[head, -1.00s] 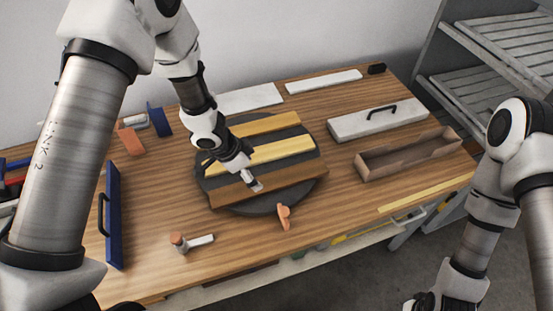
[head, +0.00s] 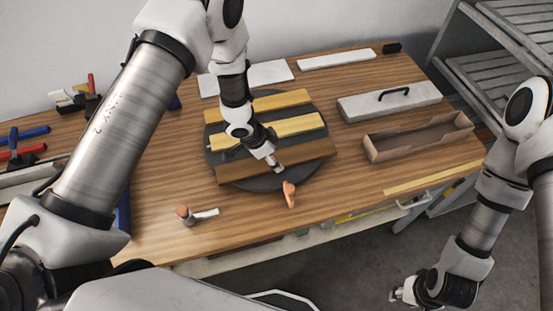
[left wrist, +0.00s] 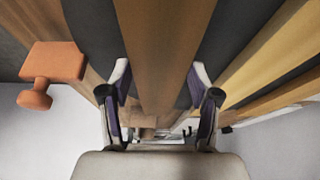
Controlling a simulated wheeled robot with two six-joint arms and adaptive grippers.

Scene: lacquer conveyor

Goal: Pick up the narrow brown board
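The narrow brown board (head: 236,171) lies across the front of a dark round turntable (head: 268,184), in front of two yellow boards. My left gripper (head: 279,168) is over the brown board, right of its middle. In the left wrist view the board (left wrist: 163,50) runs between the two fingers of my left gripper (left wrist: 160,80). The fingers are apart, one on each side, with a dark gap beside the right finger. My right gripper (head: 398,294) is low at the bottom right, away from the table; its fingers are too small to read.
An orange turntable handle (head: 289,194) sticks out at the front; it also shows in the left wrist view (left wrist: 50,75). A brush-like tool (head: 186,215) lies front left. An open brown box (head: 375,152) and a white handled block (head: 362,105) stand right.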

